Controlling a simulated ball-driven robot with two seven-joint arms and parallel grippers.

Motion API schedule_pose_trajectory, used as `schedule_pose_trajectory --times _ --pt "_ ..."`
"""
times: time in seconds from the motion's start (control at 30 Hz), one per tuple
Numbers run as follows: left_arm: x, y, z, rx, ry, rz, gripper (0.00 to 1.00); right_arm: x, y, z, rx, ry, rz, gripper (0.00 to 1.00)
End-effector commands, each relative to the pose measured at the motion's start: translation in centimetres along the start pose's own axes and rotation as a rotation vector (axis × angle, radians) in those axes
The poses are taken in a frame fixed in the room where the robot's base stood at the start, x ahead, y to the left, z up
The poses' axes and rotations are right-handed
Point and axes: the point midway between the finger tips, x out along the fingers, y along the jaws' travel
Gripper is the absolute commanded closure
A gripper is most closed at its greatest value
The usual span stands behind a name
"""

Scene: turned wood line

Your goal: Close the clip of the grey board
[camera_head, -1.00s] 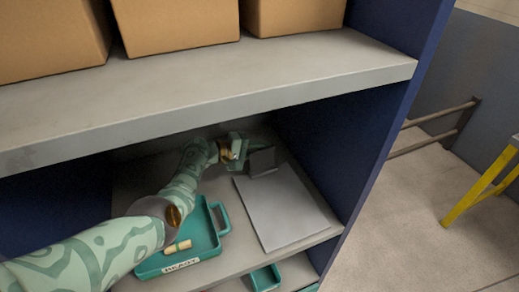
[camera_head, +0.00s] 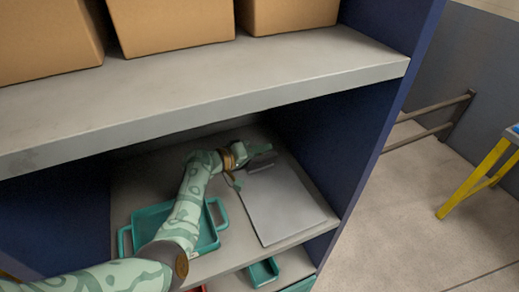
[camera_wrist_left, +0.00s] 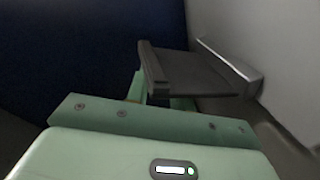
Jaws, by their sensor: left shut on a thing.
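The grey board (camera_head: 285,210) lies flat on the lower shelf in the head view, with its dark clip (camera_head: 262,160) at the far end. My left gripper (camera_head: 251,165) is at that end, shut on the clip's flap. In the left wrist view the dark flap (camera_wrist_left: 190,72) reaches between my left gripper's fingers (camera_wrist_left: 160,95). A lighter bar (camera_wrist_left: 232,67) runs along the pale board (camera_wrist_left: 260,30) behind it. The fingertips are partly hidden. I cannot tell whether the flap touches the board. My right gripper is not in view.
A teal tray (camera_head: 212,236) with handles stands left of the board, partly behind my left arm. A thick upper shelf (camera_head: 220,95) with cardboard boxes (camera_head: 170,25) hangs above. A blue side wall (camera_head: 335,140) closes the right side. A smaller teal tray (camera_head: 264,274) sits lower.

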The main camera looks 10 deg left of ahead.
Motion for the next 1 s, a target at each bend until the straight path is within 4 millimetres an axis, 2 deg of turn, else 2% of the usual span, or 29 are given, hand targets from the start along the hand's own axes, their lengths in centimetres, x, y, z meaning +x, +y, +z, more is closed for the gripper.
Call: schedule_pose_trajectory --times 0.53,0.57,0.63,1.0 --pt "-0.05 0.04 0.19 0.032 0.008 0.0 1.0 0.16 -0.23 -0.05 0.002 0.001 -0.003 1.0" --pt "-0.05 0.04 0.19 0.032 0.008 0.0 0.75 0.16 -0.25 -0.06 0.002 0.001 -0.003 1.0" --pt "-0.04 0.04 0.19 0.032 0.008 0.0 0.56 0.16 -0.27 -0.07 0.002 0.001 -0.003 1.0" --pt "-0.63 0.05 0.14 0.031 0.009 -0.001 0.56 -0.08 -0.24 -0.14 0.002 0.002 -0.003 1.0"
